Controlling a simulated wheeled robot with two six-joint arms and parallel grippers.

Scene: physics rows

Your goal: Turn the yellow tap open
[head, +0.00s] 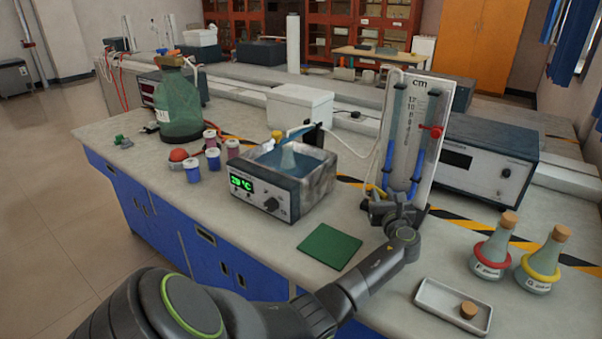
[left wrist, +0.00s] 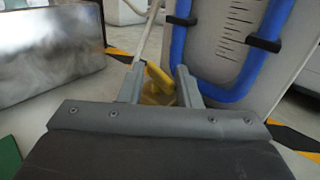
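The yellow tap (left wrist: 158,82) shows in the left wrist view at the foot of the blue U-tube (left wrist: 235,90), its upper part tilted. A bit of yellow (head: 376,191) also shows in the head view just beyond my left gripper (head: 392,203). In the left wrist view the two fingers of my left gripper (left wrist: 160,78) stand apart, one on each side of the tap, with the tap between them. I cannot tell whether either finger touches it. The tap's lower part is hidden by the gripper. My right gripper is not in view.
A water bath (head: 285,180) stands left of the gripper, with a green mat (head: 329,246) in front. The U-tube's white scale board (head: 418,110) carries a red fitting (head: 436,131). An instrument box (head: 485,165) stands behind right. Two flasks (head: 492,250) (head: 541,262) and a tray (head: 432,291) lie right.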

